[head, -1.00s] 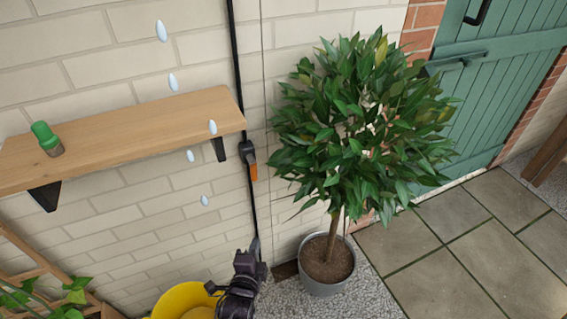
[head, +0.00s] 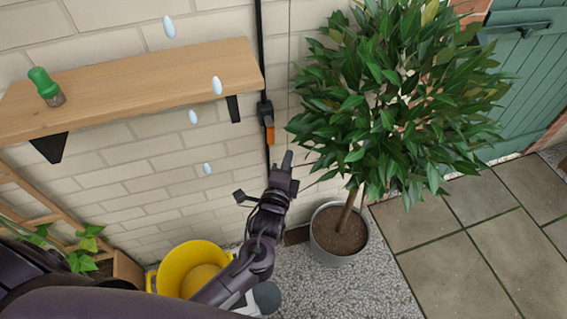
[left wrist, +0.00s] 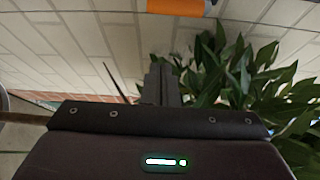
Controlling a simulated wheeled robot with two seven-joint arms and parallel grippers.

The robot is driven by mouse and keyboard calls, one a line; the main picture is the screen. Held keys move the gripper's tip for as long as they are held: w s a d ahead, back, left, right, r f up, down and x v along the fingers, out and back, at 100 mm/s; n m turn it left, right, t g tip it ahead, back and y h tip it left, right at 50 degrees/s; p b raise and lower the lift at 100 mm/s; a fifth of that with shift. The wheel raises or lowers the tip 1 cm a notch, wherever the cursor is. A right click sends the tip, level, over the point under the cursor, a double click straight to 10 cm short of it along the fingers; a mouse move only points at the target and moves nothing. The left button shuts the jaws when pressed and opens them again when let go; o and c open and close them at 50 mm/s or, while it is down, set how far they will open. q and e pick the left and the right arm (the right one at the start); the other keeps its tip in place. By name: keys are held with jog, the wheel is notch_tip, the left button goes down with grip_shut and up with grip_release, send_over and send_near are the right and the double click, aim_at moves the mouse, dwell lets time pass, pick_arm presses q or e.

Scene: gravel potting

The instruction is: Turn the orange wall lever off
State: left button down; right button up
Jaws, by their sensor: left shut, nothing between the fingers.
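The orange wall lever (head: 270,134) sits on a dark fitting (head: 264,110) on the black pipe against the brick wall. In the head view its handle points down. It also shows at the top edge of the left wrist view (left wrist: 175,6), partly cut off. My left gripper (head: 287,160) is shut and empty. It appears just below and slightly right of the lever in the head view, with a gap between them. Its closed fingers also show in the left wrist view (left wrist: 160,75). My right gripper is not in view.
A wooden shelf (head: 130,92) with a green-capped bottle (head: 46,88) is left of the lever. A bushy potted tree (head: 400,110) stands close on the right. A yellow bucket (head: 165,275) is on the gravel below. Pale drops (head: 216,86) appear before the wall.

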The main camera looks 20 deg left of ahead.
aim_at(269, 130)
pick_arm(q)
jog(key=w+a+p, duration=0.1)
jog(key=w+a, duration=0.3)
jog(key=shift+w, duration=0.4)
